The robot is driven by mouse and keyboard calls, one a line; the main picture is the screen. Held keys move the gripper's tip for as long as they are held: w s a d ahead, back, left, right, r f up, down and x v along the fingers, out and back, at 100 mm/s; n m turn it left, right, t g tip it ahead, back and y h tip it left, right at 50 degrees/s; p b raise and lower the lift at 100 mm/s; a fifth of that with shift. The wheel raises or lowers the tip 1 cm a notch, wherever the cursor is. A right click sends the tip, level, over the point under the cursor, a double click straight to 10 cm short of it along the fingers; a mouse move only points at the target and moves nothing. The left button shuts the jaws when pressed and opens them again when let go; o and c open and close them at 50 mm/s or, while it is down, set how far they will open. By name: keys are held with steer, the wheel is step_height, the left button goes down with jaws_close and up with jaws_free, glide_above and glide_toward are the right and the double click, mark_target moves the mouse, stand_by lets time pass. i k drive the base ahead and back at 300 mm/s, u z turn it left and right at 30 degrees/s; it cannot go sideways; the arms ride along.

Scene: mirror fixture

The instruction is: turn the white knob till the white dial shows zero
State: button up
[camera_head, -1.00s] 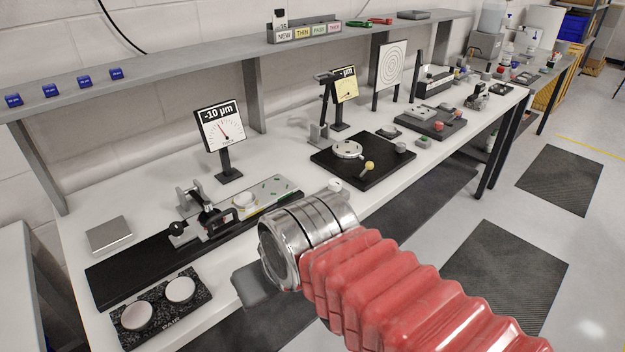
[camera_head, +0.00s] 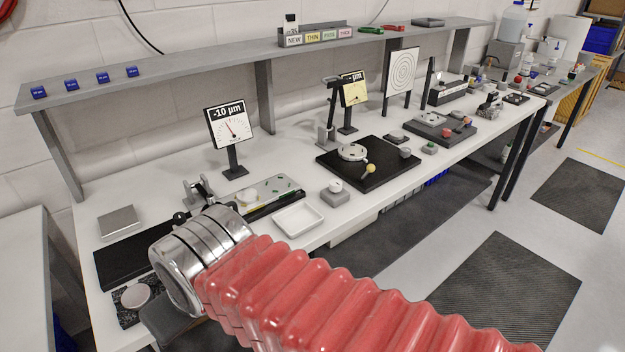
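The white dial (camera_head: 231,128) stands on a dark post behind the left fixture. Its header reads -10 µm and its red needle points up and left. A small white knob (camera_head: 335,186) sits on a grey block near the table's front edge; I cannot tell whether it belongs to this dial. The left fixture, on a long black base (camera_head: 120,263), is partly hidden by my arm. My arm's metal end (camera_head: 200,252) is over the front left of the table, left of the white knob.
A white tray (camera_head: 298,219) lies between my arm and the knob. A black plate (camera_head: 385,176) with a yellow knob stands to the right, with a yellow dial (camera_head: 354,92) behind it. A shelf (camera_head: 200,70) runs above the table. A pale disc (camera_head: 136,296) shows beside my arm.

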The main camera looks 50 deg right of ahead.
mark_target(335, 185)
steer(key=u, duration=0.95)
steer(key=k, duration=0.7)
steer(key=z, duration=1.65)
steer(key=i, duration=0.95)
